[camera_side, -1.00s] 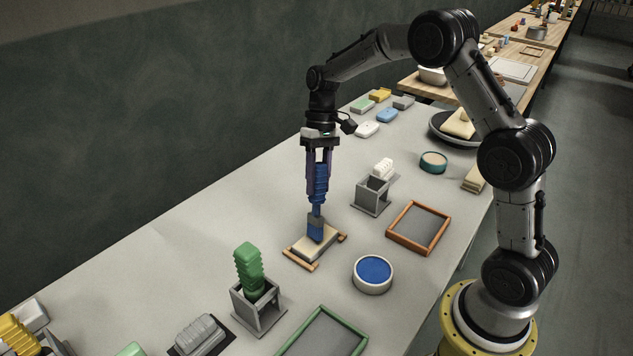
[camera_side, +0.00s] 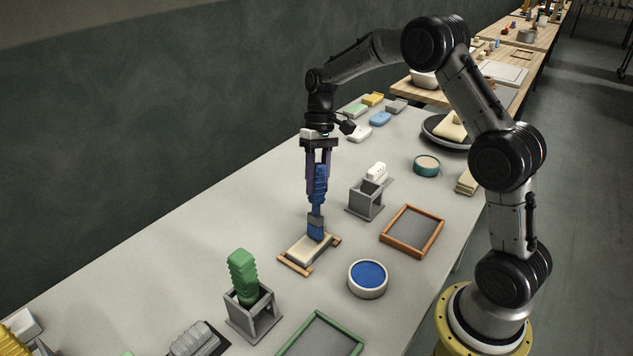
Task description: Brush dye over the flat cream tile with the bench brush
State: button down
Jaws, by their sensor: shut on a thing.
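My gripper (camera_side: 318,182) points down and is shut on the bench brush (camera_side: 317,208), which has a blue ribbed handle, a grey collar and blue bristles. The brush is upright, bristles down, over the far right end of the flat cream tile (camera_side: 303,252). I cannot tell for sure whether the bristles touch it. The tile lies in a low wooden holder (camera_side: 292,264) with a bar at each end. Its bare part looks cream; the part behind the bristles is hidden. A round white dish of blue dye (camera_side: 368,275) stands to the right, nearer the camera.
A green-handled brush (camera_side: 243,272) stands in a grey holder at the front left. A grey stand (camera_side: 365,202) with a white ribbed piece and an orange-framed tray (camera_side: 386,236) are to the right. A green-framed tray (camera_side: 291,343) is in front. The bench left of the tile is clear.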

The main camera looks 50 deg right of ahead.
jog(key=shift+d, duration=0.15)
jog(key=shift+d, duration=0.5)
jog(key=shift+d, duration=0.65)
jog(key=shift+a, duration=0.1)
jog(key=shift+a+f, duration=0.15)
jog(key=shift+a, duration=0.5)
jog(key=shift+a, duration=0.15)
dwell(0.6)
